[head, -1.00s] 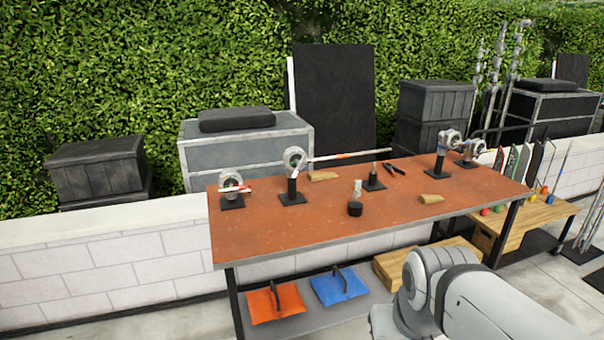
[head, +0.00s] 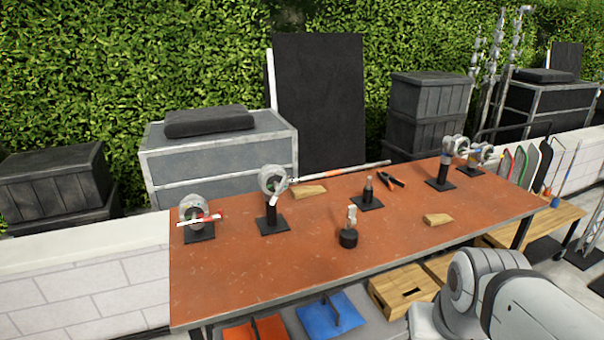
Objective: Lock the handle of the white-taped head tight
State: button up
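Several grey round grip heads stand on black bases on the rust-red table (head: 330,235). The far-left head (head: 194,207) is low, with a red and white piece across it. Which head bears white tape is too small to tell for sure. My gripper is out of view; only my arm links show at lower right.
Wooden wedges (head: 309,192) (head: 438,219), red-handled pliers (head: 389,180), a small dark post (head: 368,189) and a black-based fitting (head: 349,233) are on the table. Orange and blue bags (head: 331,315) lie below. The table's front middle is clear.

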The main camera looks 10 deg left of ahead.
aim_at(277, 186)
jog(key=u, duration=0.3)
jog(key=i, duration=1.05)
jog(key=u, duration=0.7)
